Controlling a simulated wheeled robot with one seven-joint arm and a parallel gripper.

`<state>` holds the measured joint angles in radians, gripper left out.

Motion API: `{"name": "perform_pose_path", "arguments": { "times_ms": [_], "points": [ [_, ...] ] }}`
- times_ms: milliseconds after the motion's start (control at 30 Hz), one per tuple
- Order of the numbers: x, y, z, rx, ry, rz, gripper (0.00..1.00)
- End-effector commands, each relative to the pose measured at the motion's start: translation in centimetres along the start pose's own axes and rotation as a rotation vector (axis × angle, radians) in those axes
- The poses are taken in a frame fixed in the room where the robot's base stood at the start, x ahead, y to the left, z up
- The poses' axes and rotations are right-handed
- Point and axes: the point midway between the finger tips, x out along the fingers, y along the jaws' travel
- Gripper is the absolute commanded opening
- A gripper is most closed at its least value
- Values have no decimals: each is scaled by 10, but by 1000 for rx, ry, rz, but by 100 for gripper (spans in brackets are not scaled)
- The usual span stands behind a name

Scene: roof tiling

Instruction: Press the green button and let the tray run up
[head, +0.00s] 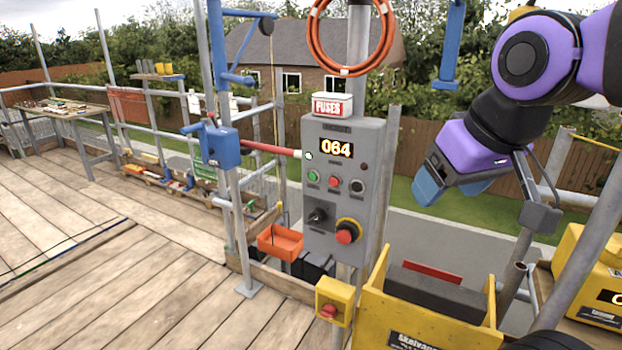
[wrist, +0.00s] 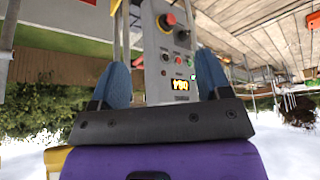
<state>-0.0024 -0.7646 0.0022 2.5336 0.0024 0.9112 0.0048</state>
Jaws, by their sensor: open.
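The green button (head: 313,176) is the left one in a row of three on the grey control box (head: 374,160). A red button (head: 334,181) and a dark button (head: 357,186) sit beside it. The buttons also show upside down in the wrist view, where the green button (wrist: 187,62) is small. My gripper (head: 450,188) has blue fingers and hangs to the right of the box, apart from it. It is open and empty; in the wrist view its fingers (wrist: 160,68) frame the box. A yellow tray (head: 376,308) with dark contents stands at the bottom, below the box.
The display (head: 337,148) reads 064, with a pale lit lamp left of it. A red stop knob (head: 347,232) and black rotary switch (head: 318,215) sit below the buttons. A smaller yellow box with a red button (head: 328,311) is beside the tray. Scaffold poles surround the box.

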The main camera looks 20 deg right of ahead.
Motion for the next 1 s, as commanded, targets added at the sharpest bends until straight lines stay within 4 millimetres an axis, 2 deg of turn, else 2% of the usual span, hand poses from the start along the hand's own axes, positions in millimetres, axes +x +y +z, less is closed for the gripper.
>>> {"name": "perform_pose_path", "arguments": {
  "times_ms": [33,300,1000],
  "points": [
    [0,0,0,0,0,0,60],
    [0,0,0,0,0,0,0],
    [0,0,0,0,0,0,0]
  ]
}}
